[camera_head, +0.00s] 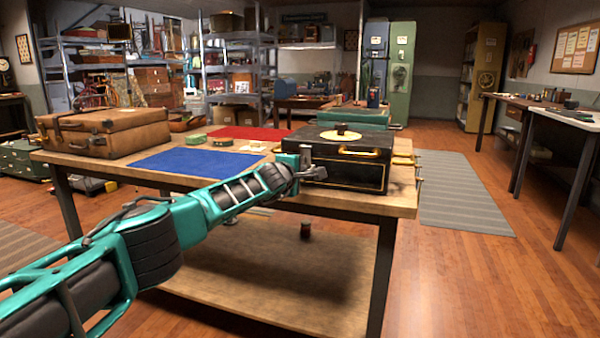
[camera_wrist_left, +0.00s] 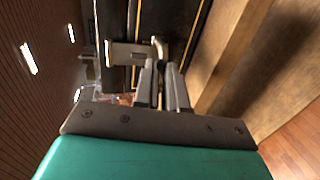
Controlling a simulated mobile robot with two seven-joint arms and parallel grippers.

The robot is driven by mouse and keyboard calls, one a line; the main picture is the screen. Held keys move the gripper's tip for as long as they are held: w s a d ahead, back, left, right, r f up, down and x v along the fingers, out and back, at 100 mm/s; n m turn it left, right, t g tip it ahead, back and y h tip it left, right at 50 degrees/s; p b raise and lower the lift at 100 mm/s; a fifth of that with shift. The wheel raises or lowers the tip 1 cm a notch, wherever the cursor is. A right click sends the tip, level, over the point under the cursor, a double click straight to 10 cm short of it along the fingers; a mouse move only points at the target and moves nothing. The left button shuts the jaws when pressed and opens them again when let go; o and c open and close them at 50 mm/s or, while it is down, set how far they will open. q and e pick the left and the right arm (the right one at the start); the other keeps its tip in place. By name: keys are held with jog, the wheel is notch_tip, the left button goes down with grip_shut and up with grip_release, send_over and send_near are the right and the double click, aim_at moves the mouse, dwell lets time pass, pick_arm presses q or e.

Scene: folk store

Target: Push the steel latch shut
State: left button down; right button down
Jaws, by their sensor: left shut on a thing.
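A black case (camera_head: 345,158) with gold trim and a brass handle sits on the wooden table's front right part. The steel latch (camera_head: 305,155) is at the case's left front corner; it also shows in the left wrist view as a grey metal plate (camera_wrist_left: 125,52) with a short bent piece by the fingertips. My left gripper (camera_head: 300,174) is at this corner, its fingers close together and shut on the latch; the left wrist view shows the two fingers (camera_wrist_left: 165,75). The exact contact is small and partly hidden. My right gripper is not in view.
The wooden table (camera_head: 240,200) also holds a brown suitcase (camera_head: 105,132), a blue mat (camera_head: 186,162), a red mat (camera_head: 245,133) and small green boxes (camera_head: 193,140). Open floor lies to the right.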

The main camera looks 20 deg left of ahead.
pick_arm(q)
jog(key=c, duration=1.2)
grip_release()
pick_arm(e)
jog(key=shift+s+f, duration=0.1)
pick_arm(q)
jog(key=shift+s, duration=0.1)
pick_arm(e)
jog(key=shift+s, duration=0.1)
